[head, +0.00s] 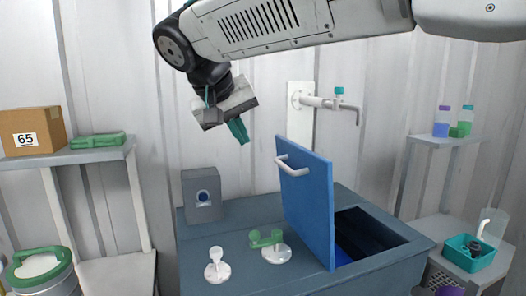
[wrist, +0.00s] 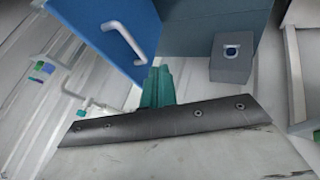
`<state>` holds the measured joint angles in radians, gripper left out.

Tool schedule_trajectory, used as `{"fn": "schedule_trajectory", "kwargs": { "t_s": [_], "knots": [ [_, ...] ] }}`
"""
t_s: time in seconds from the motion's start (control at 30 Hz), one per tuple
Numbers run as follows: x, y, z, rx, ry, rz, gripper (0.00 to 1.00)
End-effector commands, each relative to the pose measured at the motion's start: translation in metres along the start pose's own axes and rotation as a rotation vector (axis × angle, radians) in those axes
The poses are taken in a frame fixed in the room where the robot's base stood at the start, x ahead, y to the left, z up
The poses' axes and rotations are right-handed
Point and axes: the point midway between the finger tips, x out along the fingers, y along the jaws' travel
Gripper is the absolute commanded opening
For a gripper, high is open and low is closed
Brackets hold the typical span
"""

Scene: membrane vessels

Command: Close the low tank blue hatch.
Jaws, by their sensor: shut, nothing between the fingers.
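The blue hatch (head: 307,203) stands open, upright on the left side of the dark rectangular opening in the low grey-blue tank (head: 225,268). A white handle (head: 292,166) is on its left-facing side. My gripper (head: 240,133) is shut and empty, in the air above and left of the hatch, apart from it. In the wrist view the teal fingers (wrist: 157,86) point towards the hatch (wrist: 110,30), whose white handle (wrist: 124,40) shows at the upper left. The hatch's hinge is not clearly seen.
On the tank top stand a white fitting (head: 216,266), a green-handled valve (head: 270,246) and a grey box (head: 202,195). A wall tap (head: 335,104) is behind the hatch. A left shelf holds a cardboard box (head: 33,131). A teal bin (head: 468,252) stands at the right.

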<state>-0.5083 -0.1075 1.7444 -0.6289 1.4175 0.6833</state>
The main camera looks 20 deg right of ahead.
Motion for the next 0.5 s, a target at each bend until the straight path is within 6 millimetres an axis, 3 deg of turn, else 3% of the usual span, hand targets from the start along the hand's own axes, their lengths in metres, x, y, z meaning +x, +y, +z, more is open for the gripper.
{"fn": "schedule_trajectory", "kwargs": {
  "t_s": [0.5],
  "knots": [
    [0.1,0.005,0.001,0.003,-0.006,0.001,0.0]
  ]
}}
